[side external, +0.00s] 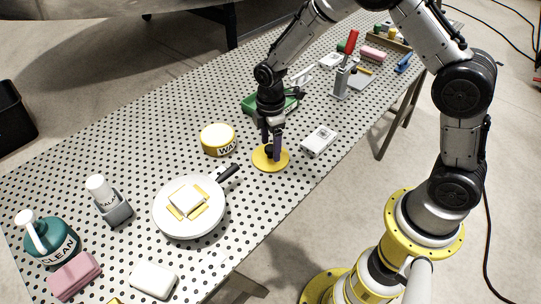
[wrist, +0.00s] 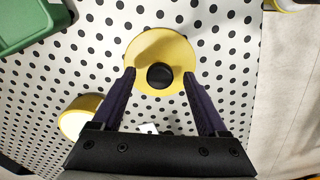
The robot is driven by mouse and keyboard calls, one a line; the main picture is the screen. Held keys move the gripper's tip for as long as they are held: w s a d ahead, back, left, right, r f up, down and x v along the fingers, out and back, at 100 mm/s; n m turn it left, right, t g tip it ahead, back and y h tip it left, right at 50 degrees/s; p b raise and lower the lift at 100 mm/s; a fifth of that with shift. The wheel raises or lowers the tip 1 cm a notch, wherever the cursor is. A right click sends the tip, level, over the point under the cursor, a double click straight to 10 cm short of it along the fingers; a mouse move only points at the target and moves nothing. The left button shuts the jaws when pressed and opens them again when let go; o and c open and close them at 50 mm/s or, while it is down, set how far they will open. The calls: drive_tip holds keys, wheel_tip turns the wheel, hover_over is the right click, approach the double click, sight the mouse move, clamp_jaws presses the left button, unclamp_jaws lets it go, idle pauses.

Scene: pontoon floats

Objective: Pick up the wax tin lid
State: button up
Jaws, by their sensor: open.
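The wax tin lid is a flat yellow disc (side external: 262,163) with a dark knob, lying on the dotted table. In the wrist view the lid (wrist: 152,44) is in the upper middle, with its round black knob (wrist: 160,77) near its lower edge. My gripper (side external: 271,154) is over the lid, pointing down, its fingers hiding part of it. In the wrist view my gripper (wrist: 160,74) is open, with the knob showing between the two purple fingertips and a gap on each side. I cannot tell how far down the tips reach beside the knob.
The yellow wax tin (side external: 218,140) stands left of the lid. A white box (side external: 319,140) lies to the right, and a green tray (side external: 256,104) behind. A white pan (side external: 190,222) with a black handle sits in front left. The table's near edge is close.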

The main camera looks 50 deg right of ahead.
clamp_jaws()
drive_tip(key=shift+r, duration=0.2)
idle(0.3)
